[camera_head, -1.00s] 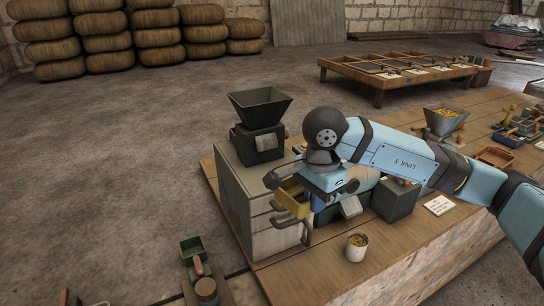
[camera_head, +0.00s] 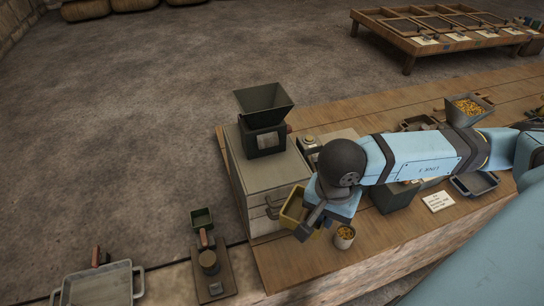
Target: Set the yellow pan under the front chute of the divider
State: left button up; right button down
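The yellow pan (camera_head: 292,206) is tilted at the left end of my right arm, beside the drawer cabinet. My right gripper (camera_head: 305,226) is at the pan, with a dark finger along its lower right side. It appears shut on the pan, though the arm hides part of the grip. A dark green box (camera_head: 398,197) stands under and behind my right forearm. It may be part of the divider, but the arm covers much of that area and I cannot make out the front chute. My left gripper is out of view.
A grey cabinet (camera_head: 239,176) bears a dark hopper machine (camera_head: 263,117). A cup of yellow grains (camera_head: 344,238) stands close to the gripper. A grain-filled hopper (camera_head: 468,108), a grey tray (camera_head: 474,184) and a white card (camera_head: 438,201) are farther right. The bench's front left (camera_head: 300,272) is clear.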

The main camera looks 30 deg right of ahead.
jog(key=b, duration=0.3)
jog(key=w+b, duration=0.1)
jog(key=b, duration=0.3)
jog(key=w+b, duration=0.1)
jog(key=b, duration=0.2)
jog(key=shift+w+d+f, duration=0.2)
jog(key=shift+d+f, duration=0.05)
jog(key=shift+d, duration=0.05)
jog(key=shift+w+d+r+p, duration=0.2)
jog(key=shift+w+r+p, duration=0.45)
jog(key=shift+w, duration=0.25)
jog(key=p, duration=0.3)
send_over(289, 177)
jog(key=s, duration=0.1)
jog(key=shift+w+a+f, duration=0.1)
jog(key=shift+w+f, duration=0.1)
jog(key=shift+f, duration=0.4)
jog(key=shift+w+f, duration=0.15)
jog(key=shift+f, duration=0.4)
jog(key=shift+s+f+p, duration=0.1)
jog(key=shift+f+p, duration=0.25)
jog(key=shift+f, duration=0.55)
jog(key=f, duration=0.1)
jog(key=f+p, duration=0.1)
jog(key=f, duration=0.1)
jog(key=shift+w, duration=0.2)
jog(key=shift+f, duration=0.3)
jog(key=c, duration=1.3)
grip_release()
